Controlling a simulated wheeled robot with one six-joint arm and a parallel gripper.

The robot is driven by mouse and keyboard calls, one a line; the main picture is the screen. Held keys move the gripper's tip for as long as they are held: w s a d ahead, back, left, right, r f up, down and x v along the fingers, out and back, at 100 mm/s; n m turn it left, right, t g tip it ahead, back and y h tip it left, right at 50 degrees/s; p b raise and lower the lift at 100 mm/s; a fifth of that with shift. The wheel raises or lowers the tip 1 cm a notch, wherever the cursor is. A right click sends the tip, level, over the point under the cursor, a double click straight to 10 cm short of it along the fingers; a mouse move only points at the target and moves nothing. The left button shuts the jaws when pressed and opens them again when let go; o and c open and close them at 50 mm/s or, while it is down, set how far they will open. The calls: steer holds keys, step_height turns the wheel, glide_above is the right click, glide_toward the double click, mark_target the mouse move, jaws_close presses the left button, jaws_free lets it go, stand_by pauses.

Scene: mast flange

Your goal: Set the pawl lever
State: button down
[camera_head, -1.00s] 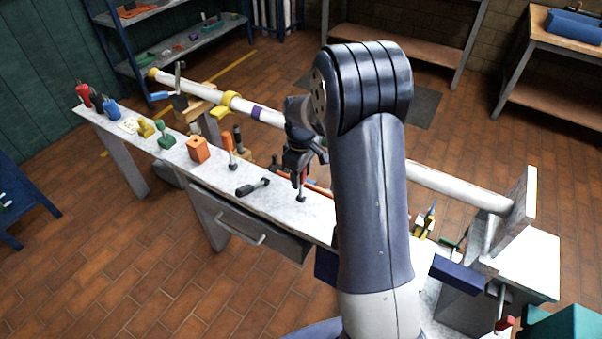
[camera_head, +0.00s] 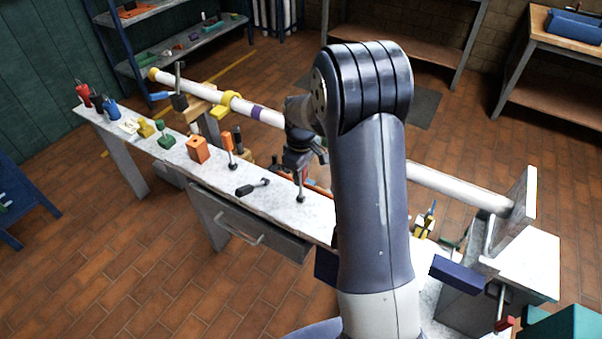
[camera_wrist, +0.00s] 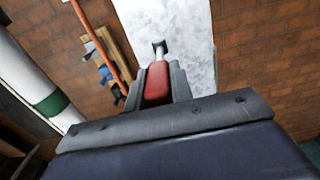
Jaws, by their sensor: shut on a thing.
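My gripper (camera_head: 299,164) is at the bench, partly behind my own arm in the head view. In the wrist view my gripper (camera_wrist: 156,85) is shut on a red-handled tool (camera_wrist: 157,82). The tool's grey shank and wider end point away from the gripper toward the white bench top. In the head view the tool's lower shank (camera_head: 300,188) shows below the fingers, with its end at or just above the bench; I cannot tell if they touch. The long white mast (camera_head: 265,116) lies behind the bench, with yellow and purple bands. I cannot make out which part is the pawl lever.
The bench top (camera_head: 205,165) carries a dark-handled tool (camera_head: 252,187), an orange-handled tool (camera_head: 229,147), an orange block (camera_head: 198,149), a green piece (camera_head: 165,134) and several bottles at the far left.

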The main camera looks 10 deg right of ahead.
steer(key=shift+a, duration=0.1)
steer(key=s+a+f+t+h+b, duration=0.1)
steer(key=s+a+t+h+b, duration=0.1)
steer(key=b, duration=0.3)
steer(key=s+a+f+t+h+b, duration=0.1)
steer(key=t+b, duration=0.1)
steer(key=b, duration=0.4)
steer(key=shift+s+a+f+h, duration=0.1)
steer(key=shift+s+a+h, duration=0.25)
steer(key=shift+h, duration=0.05)
steer(key=s+a+f+t+h+b, duration=0.2)
steer(key=b, duration=0.7)
steer(key=shift+t+h+b, duration=0.3)
steer(key=shift+h+b, duration=0.05)
steer(key=shift+h, duration=0.05)
steer(key=t+h+b, duration=0.1)
steer(key=b, duration=0.2)
steer(key=s+f+b, duration=0.1)
steer(key=b, duration=0.2)
steer(key=shift+a+f+t+h, duration=0.25)
steer(key=shift+a+t+h, duration=0.15)
steer(key=c, duration=1.2)
jaws_free()
steer(key=shift+c, duration=0.2)
